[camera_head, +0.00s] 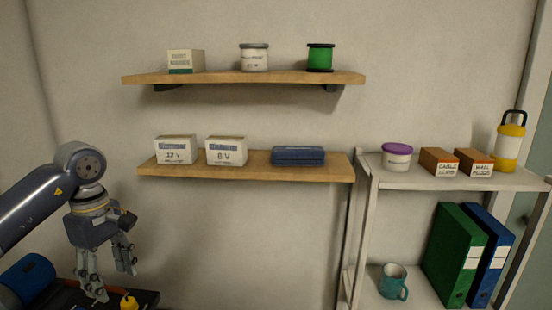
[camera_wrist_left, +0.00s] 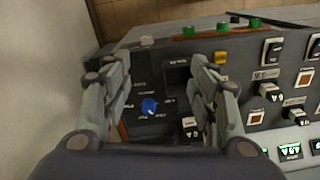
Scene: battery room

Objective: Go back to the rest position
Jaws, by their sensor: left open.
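My left gripper (camera_head: 114,283) hangs at the lower left of the head view, fingers pointing down. It is open, and I see nothing between its fingers there. In the left wrist view the two fingers of the left gripper (camera_wrist_left: 161,65) stand apart over a dark control panel (camera_wrist_left: 150,85). A blue knob (camera_wrist_left: 149,106) on the panel shows between the fingers. I cannot tell the exact height of the fingertips above the panel. My right gripper is in neither view.
A yellow object (camera_head: 129,302) sits by the fingers at the panel's edge. The lower wall shelf (camera_head: 330,172) holds two white boxes and a blue case (camera_head: 297,156). The upper shelf (camera_head: 220,77) holds several items. A rack (camera_head: 362,215) stands right. The wall between is clear.

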